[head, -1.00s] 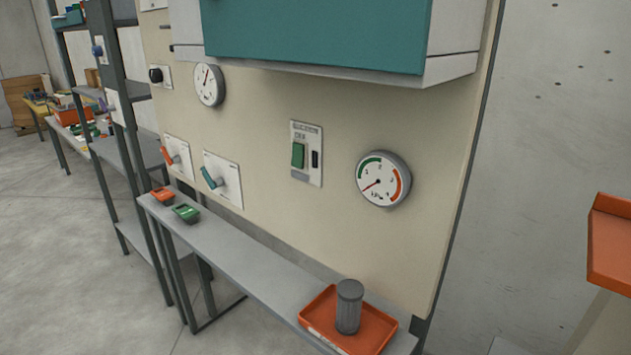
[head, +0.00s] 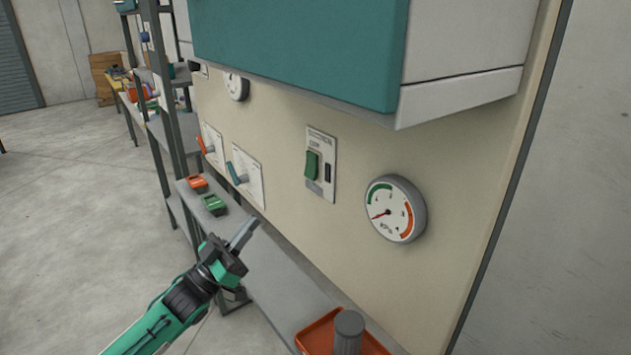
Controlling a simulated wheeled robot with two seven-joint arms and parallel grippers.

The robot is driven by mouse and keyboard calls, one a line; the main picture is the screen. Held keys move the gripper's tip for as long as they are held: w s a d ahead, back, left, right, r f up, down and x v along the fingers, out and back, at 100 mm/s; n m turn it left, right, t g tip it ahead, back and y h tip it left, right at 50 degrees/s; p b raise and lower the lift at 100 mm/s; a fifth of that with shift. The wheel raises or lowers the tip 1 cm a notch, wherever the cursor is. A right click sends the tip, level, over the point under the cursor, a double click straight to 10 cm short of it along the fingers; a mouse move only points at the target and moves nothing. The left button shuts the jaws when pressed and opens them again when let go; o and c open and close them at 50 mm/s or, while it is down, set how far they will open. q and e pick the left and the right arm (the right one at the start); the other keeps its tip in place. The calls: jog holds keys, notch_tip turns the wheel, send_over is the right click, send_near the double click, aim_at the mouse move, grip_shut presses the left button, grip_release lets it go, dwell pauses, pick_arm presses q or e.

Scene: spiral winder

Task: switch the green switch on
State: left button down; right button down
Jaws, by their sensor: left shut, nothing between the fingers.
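My left gripper (head: 243,235) is shut and empty. It is in front of the panel above the narrow shelf, below and to the left of the switch in the picture, clearly apart from it. My right gripper is not in view.
A round pressure gauge (head: 395,209) is right of the switch. Orange (head: 208,143) and teal (head: 237,173) levers are to its left. A teal-fronted box (head: 295,50) juts out above. The shelf (head: 270,277) holds a red tray (head: 316,337) with a grey cylinder (head: 348,330).

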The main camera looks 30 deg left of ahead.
aim_at(308, 170)
pick_arm(q)
jog(key=shift+s+r, duration=0.1)
jog(key=shift+r, duration=0.05)
jog(key=p+x, duration=0.2)
jog(key=x, duration=0.2)
jog(key=f+p+x, duration=0.1)
jog(key=p+x, duration=0.1)
jog(key=x, duration=0.2)
jog(key=w+p+x, duration=0.1)
jog(key=p+x, duration=0.1)
jog(key=x, duration=0.2)
jog(key=shift+w+d+f, duration=0.15)
jog(key=shift+d, duration=0.1)
jog(key=shift+w+d+f, duration=0.2)
jog(key=shift+w+d, duration=0.05)
jog(key=shift+w, duration=0.25)
jog(key=shift+f, duration=0.1)
